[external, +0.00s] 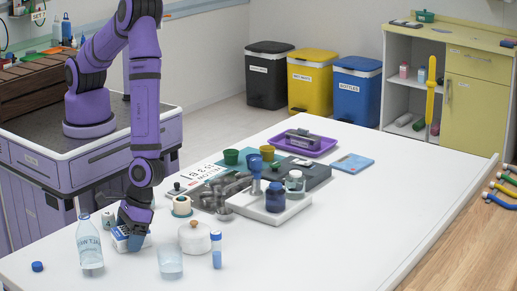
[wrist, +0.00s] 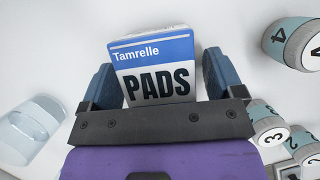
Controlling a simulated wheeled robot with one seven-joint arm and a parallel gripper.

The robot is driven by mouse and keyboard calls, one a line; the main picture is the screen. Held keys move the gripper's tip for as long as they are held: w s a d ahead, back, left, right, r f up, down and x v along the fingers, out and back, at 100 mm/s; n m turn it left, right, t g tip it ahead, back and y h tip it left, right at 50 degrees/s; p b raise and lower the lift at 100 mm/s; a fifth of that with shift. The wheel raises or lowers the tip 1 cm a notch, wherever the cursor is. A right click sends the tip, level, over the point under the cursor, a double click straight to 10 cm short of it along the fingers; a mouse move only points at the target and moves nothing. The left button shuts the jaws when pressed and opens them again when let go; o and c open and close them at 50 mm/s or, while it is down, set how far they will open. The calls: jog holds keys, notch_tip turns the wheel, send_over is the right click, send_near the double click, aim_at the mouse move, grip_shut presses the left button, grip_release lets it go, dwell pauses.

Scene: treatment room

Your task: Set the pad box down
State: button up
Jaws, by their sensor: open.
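The pad box (external: 119,238), white and blue, is on the white table (external: 300,240) near its left side, below my gripper (external: 134,226). In the wrist view the box (wrist: 155,62) shows the words "Tamrelle" and "PADS". The blue fingers of my gripper (wrist: 157,78) stand open on both sides of it, with a gap visible at each side. The box appears to rest on the table, but its underside is hidden. My gripper partly covers the box in the external view.
A clear bottle (external: 89,245) stands left of the box, a glass beaker (external: 170,263) in front. A white pot (external: 194,238) and a blue-capped vial (external: 216,250) are to the right. A blue cap (external: 37,266) lies far left. The table's front right is clear.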

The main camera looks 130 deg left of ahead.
jog(key=v, duration=1.2)
jog(key=shift+r, duration=0.2)
jog(key=s+a+r+m+t+y, duration=0.1)
jog(key=s+a+r+m, duration=0.2)
jog(key=r, duration=0.6)
jog(key=s+a+r+m+t, duration=0.1)
jog(key=s+a+r+m, duration=0.15)
jog(key=a+r, duration=0.45)
jog(key=s+a+r+m+t+y, duration=0.1)
jog(key=s+a+r+m+t, duration=0.2)
jog(key=r, duration=0.7)
jog(key=s+a+r+m+t+y, duration=0.1)
jog(key=s+a+r, duration=0.3)
jog(key=s, duration=0.7)
jog(key=s+a+r+m+t+y, duration=0.1)
jog(key=s+a+r+m, duration=0.3)
jog(key=s+a, duration=0.3)
jog(key=s+r, duration=0.1)
jog(key=s, duration=0.3)
jog(key=shift+s+a, duration=0.3)
